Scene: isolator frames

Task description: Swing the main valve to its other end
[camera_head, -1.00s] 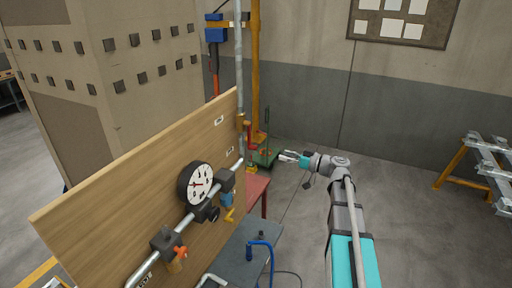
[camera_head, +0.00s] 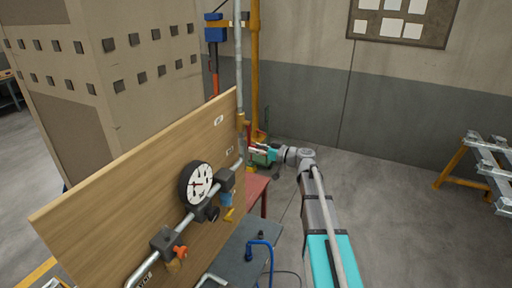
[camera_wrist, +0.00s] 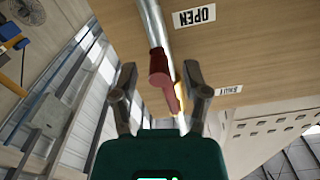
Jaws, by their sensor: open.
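The main valve appears to be the red lever (camera_wrist: 159,72) on the grey pipe (camera_wrist: 151,22) in the wrist view. My gripper (camera_wrist: 160,72) is open, with one finger on each side of the lever. I cannot tell whether either finger touches it. An upside-down OPEN label (camera_wrist: 195,16) is on the board beside the pipe, and a smaller label (camera_wrist: 228,90) is further down, hard to read. In the head view my gripper (camera_head: 252,151) is at the far end of the board, by the vertical pipe (camera_head: 239,75); the lever is mostly hidden there.
The wooden board (camera_head: 130,200) carries a round gauge (camera_head: 195,183), an orange handle (camera_head: 180,252) and a yellow handle (camera_head: 229,214). A grey table (camera_head: 235,262) with a blue hose (camera_head: 262,244) and a red table (camera_head: 256,188) stand below.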

